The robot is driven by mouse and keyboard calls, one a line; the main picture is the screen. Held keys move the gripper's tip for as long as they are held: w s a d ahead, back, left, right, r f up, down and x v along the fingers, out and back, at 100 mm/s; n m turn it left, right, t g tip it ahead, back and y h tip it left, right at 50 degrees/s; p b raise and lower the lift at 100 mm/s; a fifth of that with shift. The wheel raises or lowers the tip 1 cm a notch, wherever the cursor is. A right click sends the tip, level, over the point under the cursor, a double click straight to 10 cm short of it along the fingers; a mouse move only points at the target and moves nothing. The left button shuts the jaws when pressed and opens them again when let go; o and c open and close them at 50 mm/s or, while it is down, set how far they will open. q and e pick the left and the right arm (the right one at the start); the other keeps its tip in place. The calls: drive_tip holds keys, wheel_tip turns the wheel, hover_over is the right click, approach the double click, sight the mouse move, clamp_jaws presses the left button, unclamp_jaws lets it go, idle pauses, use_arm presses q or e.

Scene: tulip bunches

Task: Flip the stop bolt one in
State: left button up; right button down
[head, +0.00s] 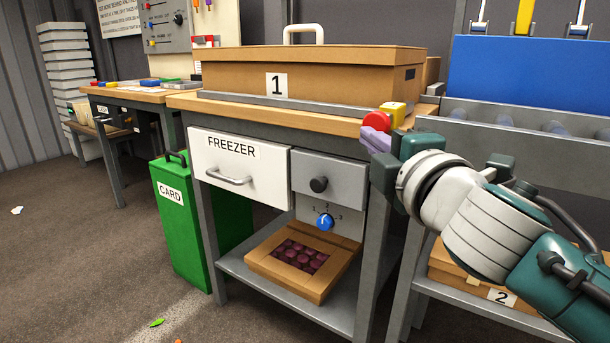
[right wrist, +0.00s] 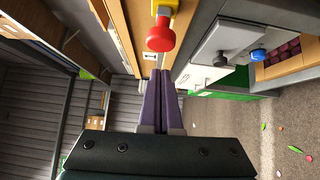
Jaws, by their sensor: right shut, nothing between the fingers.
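A red round knob (head: 376,121) sits on a yellow block (head: 394,112) at the right end of the wooden bench top, beside box 1 (head: 310,75). I cannot tell for sure whether this is the stop bolt. In the right wrist view the red knob (right wrist: 160,36) is just beyond the fingertips, with the yellow block (right wrist: 172,4) behind it. My right gripper (head: 372,136) is shut and empty, its purple fingers close to the knob; they also show in the right wrist view (right wrist: 160,76). My left gripper is not in view.
A grey metal rail (head: 290,105) runs along the front of box 1. Below are the freezer drawer (head: 240,165), a blue dial (head: 325,221) and an open carton (head: 265,275). A blue bin (head: 530,75) stands at the right. Floor at left is mostly clear.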

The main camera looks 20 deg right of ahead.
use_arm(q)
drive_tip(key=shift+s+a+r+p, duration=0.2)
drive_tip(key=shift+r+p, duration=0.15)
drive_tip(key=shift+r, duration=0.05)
use_arm(e)
drive_tip(key=s+a, duration=0.1)
drive_tip(key=s, duration=0.9)
drive_tip(key=shift+s+a+f, duration=0.15)
drive_tip(key=shift+a, duration=0.1)
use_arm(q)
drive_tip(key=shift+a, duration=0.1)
